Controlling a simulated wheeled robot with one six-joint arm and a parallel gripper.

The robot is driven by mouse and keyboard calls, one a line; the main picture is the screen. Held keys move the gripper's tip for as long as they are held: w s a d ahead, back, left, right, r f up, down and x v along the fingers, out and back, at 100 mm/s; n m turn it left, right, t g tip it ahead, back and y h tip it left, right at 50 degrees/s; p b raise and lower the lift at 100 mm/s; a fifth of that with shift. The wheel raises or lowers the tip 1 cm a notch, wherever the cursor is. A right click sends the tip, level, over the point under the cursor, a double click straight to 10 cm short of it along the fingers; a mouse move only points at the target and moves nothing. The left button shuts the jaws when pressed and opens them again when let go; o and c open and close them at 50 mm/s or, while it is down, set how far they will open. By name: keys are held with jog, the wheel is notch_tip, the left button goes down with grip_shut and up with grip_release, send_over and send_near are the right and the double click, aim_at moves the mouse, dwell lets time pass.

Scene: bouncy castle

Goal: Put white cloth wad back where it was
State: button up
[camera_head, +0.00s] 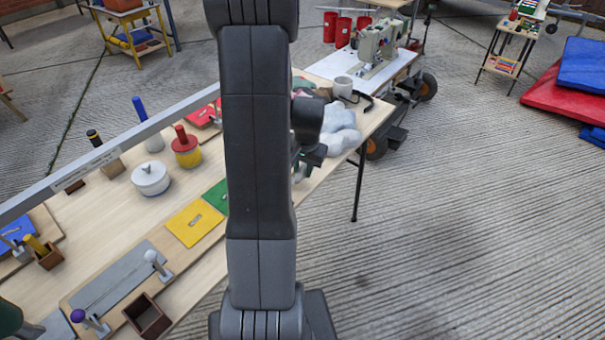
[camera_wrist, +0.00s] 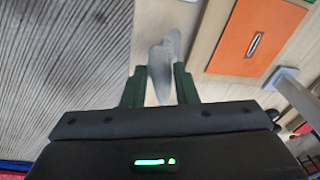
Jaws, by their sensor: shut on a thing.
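In the wrist view a greyish white cloth wad (camera_wrist: 161,75) sits between the two green fingers of my gripper (camera_wrist: 159,88), which is shut on it. Another pale patch touches its far end there. In the head view my gripper (camera_head: 305,163) is largely hidden behind my arm, over the far right end of the long wooden table (camera_head: 215,265).
A mug (camera_head: 342,86) and a dark strap stand behind the wads. Yellow (camera_head: 193,222) and green boards, a white pot (camera_head: 150,178) and a red-topped yellow canister (camera_head: 186,150) are left of my arm. A sewing machine (camera_head: 378,45) is beyond.

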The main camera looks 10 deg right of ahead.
jog(key=shift+f, duration=1.3)
jog(key=shift+f, duration=0.15)
jog(key=o, duration=0.9)
notch_tip(320, 180, up, 12)
jog(key=s, duration=0.2)
jog(key=shift+d, duration=0.15)
